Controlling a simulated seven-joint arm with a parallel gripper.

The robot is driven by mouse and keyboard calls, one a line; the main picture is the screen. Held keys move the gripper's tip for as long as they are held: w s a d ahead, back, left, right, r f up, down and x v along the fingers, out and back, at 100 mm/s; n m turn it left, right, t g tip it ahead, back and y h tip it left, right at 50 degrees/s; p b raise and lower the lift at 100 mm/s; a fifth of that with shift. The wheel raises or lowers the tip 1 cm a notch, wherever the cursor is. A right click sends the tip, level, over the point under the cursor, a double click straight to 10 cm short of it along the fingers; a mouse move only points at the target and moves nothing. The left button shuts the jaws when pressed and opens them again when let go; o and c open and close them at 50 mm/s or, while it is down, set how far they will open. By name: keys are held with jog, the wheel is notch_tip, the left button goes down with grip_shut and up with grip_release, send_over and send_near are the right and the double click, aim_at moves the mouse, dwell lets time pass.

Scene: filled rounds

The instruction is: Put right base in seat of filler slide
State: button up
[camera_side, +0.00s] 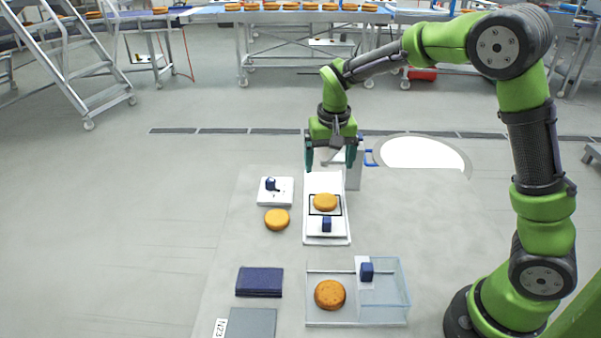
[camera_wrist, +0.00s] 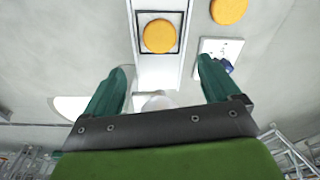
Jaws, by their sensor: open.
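The filler slide (camera_side: 312,226) is a long white tray with a black-outlined square seat and a small blue block (camera_side: 326,224) at its near end. An orange-yellow round base (camera_side: 325,202) lies inside the seat's outline; it also shows there in the wrist view (camera_wrist: 160,36). A second round (camera_side: 277,219) lies on the table left of the slide and shows in the wrist view (camera_wrist: 228,10). A third, browner round (camera_side: 330,294) is in the clear box. My gripper (camera_side: 330,166) is open and empty, above the far end of the slide, apart from the seated base.
A white plate (camera_side: 284,196) with a blue knob stands left of the slide. The clear box (camera_side: 386,315) with a blue block (camera_side: 367,271) stands in front. A dark blue pad (camera_side: 259,282) and a grey plate (camera_side: 250,324) lie front left. The table right of the slide is clear.

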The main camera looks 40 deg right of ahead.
jog(key=s+a+r+n+t+y, duration=0.1)
jog(key=s+a+r+t+y, duration=0.15)
jog(key=s+r, duration=0.75)
jog(key=s+a+n+t, duration=0.1)
jog(key=s+a+t, duration=0.2)
jog(key=s, duration=0.7)
jog(key=shift+s+a+r+n, duration=0.25)
jog(key=shift+r+n, duration=0.1)
jog(key=shift+n, duration=0.05)
